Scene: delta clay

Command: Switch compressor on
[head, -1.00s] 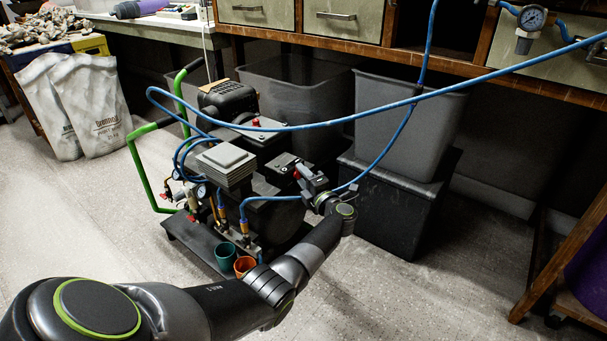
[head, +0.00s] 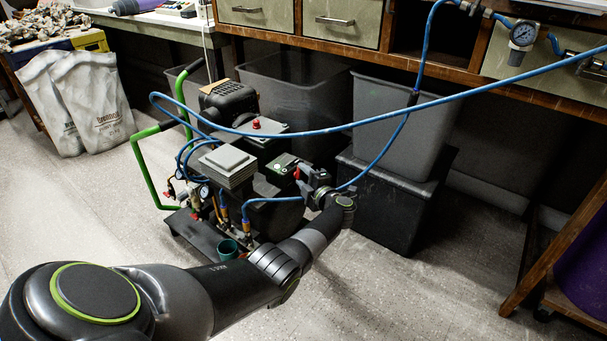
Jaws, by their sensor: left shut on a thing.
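The compressor (head: 228,163) stands on the floor at centre left, with a green handle (head: 143,165), a black motor housing, a finned grey block and blue hoses. A red knob (head: 256,124) sits on its top. A small red switch part (head: 297,173) is on its right side, by a dark panel. My left gripper (head: 303,177) is at this side, shut on the red switch part; the fingers and wrist hide most of the contact. I cannot tell the switch's position. My right gripper is not in view.
A blue hose (head: 440,97) crosses in front from the compressor to the upper right. Grey bins (head: 425,135) stand behind and to the right. White sacks (head: 92,105) stand at left. The front floor is clear.

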